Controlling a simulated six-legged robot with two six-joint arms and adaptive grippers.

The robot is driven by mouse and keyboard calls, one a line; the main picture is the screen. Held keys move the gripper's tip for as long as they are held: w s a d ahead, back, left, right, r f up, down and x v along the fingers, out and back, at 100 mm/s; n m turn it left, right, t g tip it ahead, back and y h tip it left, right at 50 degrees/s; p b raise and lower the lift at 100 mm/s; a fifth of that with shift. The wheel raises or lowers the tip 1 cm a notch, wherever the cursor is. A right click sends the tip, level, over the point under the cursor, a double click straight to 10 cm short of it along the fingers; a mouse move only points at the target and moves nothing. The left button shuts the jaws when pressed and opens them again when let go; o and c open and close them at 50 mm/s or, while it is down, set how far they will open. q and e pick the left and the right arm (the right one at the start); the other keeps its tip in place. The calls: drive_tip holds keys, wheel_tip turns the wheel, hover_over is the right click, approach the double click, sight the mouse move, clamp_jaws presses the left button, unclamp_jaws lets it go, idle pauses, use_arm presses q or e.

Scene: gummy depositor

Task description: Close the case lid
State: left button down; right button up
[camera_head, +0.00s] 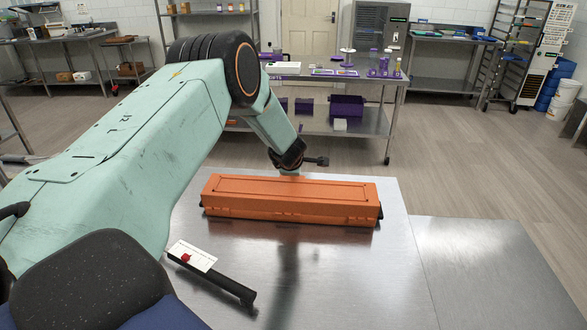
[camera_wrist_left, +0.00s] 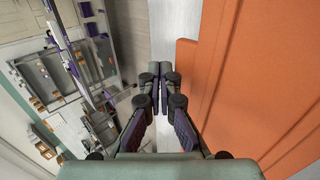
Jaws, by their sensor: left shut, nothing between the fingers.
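A long orange case (camera_head: 290,206) lies on the steel table. Its lid (camera_head: 290,189) lies flat over the top, and I see no clear gap along the front side. The orange surface (camera_wrist_left: 252,85) fills the right of the left wrist view. My left arm reaches over from the left. My right gripper is not in view.
A black-handled tool (camera_head: 232,287) with a white plate (camera_head: 192,257) and a red spot lies on the table in front of the case. The steel table (camera_head: 375,285) is clear to the right. A shelved bench (camera_head: 340,120) with purple items stands behind, across open floor.

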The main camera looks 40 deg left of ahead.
use_arm(q)
drive_tip(key=shift+s+d+r, duration=0.1)
drive_tip(key=shift+r, duration=0.1)
drive_tip(key=shift+r+p, duration=0.25)
drive_tip(key=shift+p, duration=0.1)
wheel_tip(320, 180, up, 5)
drive_tip(key=p, duration=0.3)
drive_tip(key=shift+f, duration=0.1)
wheel_tip(320, 180, up, 9)
drive_tip(key=p, duration=0.2)
drive_tip(key=shift+f+p, duration=0.15)
drive_tip(key=shift+p, duration=0.25)
drive_tip(key=shift+f, duration=0.15)
